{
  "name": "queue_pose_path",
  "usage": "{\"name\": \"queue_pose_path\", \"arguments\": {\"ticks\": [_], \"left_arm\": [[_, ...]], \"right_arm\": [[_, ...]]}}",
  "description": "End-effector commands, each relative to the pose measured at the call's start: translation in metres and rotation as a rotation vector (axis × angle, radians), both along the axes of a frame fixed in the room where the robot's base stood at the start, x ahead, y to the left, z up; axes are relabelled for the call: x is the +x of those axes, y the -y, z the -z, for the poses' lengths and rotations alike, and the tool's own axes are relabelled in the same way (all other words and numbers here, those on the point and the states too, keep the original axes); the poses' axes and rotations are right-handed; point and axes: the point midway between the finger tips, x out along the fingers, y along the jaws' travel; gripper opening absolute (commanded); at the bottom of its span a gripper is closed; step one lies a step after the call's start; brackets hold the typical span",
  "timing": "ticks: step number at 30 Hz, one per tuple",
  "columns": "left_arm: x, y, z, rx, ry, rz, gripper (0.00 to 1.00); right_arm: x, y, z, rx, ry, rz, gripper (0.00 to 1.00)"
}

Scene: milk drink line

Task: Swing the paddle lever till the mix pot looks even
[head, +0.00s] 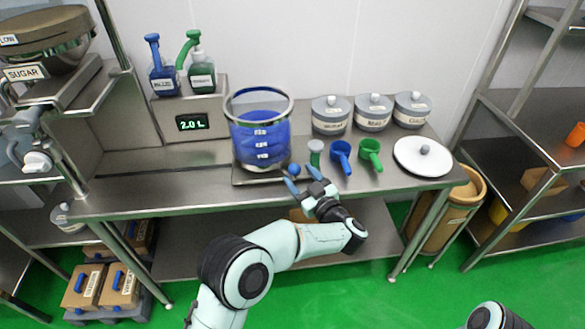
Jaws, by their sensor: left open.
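The mix pot (260,142) is a clear round vessel on a flat base on the steel counter, with blue liquid and white level marks. The liquid looks a fairly uniform blue; no paddle can be made out inside. A small blue ball (294,169), which looks like the knob of the paddle lever, sits at the pot's lower right. My left gripper (301,179) is open at the counter's front edge, its blue fingertips close to the knob. I cannot tell whether they touch it. My right gripper is out of view.
A white lid (422,157) lies at right. A display (193,122) reads 2.0 L; pump bottles (201,77) stand above it.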

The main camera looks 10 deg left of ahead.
Motion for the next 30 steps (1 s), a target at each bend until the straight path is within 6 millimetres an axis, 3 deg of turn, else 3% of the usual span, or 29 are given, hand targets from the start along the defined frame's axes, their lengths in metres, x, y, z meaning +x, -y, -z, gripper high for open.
{"name": "queue_pose_path", "arguments": {"ticks": [6,12,30], "left_arm": [[-0.035,0.033,-0.001,0.0,0.002,0.001,0.64],[-0.052,0.047,-0.001,0.0,0.002,-0.002,0.64],[-0.055,0.05,-0.001,0.001,0.002,-0.004,0.64]], "right_arm": [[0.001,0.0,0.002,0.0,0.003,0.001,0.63],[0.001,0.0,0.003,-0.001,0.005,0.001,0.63],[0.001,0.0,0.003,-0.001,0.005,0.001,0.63]]}}
